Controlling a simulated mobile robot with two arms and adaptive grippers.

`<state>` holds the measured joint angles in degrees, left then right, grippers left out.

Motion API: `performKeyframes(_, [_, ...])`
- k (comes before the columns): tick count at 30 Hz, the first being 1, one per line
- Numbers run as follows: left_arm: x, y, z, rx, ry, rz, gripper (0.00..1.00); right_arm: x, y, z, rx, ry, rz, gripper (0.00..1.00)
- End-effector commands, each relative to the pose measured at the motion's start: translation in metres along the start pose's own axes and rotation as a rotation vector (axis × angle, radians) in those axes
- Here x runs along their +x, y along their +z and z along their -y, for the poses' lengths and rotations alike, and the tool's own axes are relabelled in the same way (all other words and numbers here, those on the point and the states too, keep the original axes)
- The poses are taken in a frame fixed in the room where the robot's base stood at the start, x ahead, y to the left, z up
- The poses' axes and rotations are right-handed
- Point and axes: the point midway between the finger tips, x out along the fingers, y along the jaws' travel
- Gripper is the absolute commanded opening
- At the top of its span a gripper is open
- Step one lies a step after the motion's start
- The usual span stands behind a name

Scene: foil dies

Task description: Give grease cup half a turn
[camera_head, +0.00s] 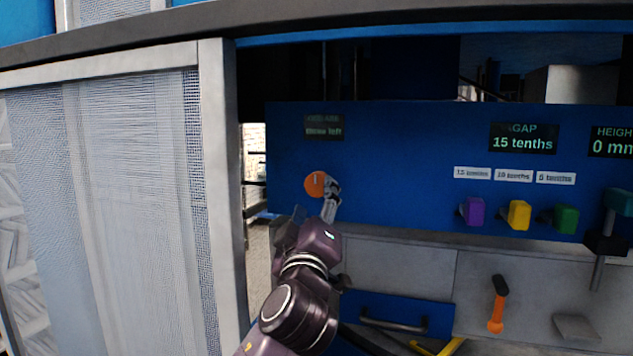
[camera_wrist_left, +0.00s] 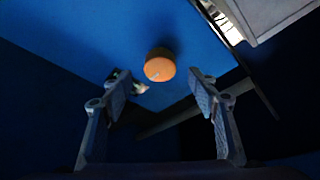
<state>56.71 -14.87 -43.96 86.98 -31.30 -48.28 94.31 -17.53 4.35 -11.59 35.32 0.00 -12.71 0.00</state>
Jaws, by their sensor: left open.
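The grease cup is most likely the round orange knob (camera_head: 316,184) on the blue panel (camera_head: 400,160), below a dark display whose text is dim. A thin pale line marks its face. My left gripper (camera_head: 331,198) is just right of and below the knob in the head view. In the left wrist view the knob (camera_wrist_left: 160,66) lies ahead, past the fingertips and between their lines. My left gripper (camera_wrist_left: 164,78) is open, its two fingers well apart, with nothing between them. The right gripper is not in view.
Purple (camera_head: 473,211), yellow (camera_head: 519,214) and green (camera_head: 565,218) blocks stick out of the panel at the right. An orange-handled lever (camera_head: 497,305) is below them. A grey-framed mesh screen (camera_head: 140,190) stands close on the left. The panel around the knob is clear.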

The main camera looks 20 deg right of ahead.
Motion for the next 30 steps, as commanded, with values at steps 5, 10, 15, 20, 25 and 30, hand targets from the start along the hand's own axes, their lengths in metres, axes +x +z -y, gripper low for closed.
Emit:
performKeyframes(5, [0.027,-0.003,-0.003,0.006,-0.002,-0.001,0.54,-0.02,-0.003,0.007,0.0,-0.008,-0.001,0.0])
performKeyframes(10, [0.047,-0.002,-0.002,0.005,-0.001,0.0,0.54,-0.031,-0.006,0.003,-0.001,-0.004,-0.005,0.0])
performKeyframes(15, [0.059,-0.001,-0.001,0.004,0.0,-0.001,0.54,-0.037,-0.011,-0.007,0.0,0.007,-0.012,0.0])
performKeyframes(20, [0.064,-0.001,0.0,0.002,0.0,-0.001,0.54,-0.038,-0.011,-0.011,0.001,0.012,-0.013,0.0])
performKeyframes(25, [0.064,0.0,0.001,0.002,0.0,-0.001,0.54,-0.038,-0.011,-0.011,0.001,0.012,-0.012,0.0])
performKeyframes(30, [0.064,0.0,0.001,0.002,0.0,-0.001,0.47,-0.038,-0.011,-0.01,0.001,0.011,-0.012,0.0])
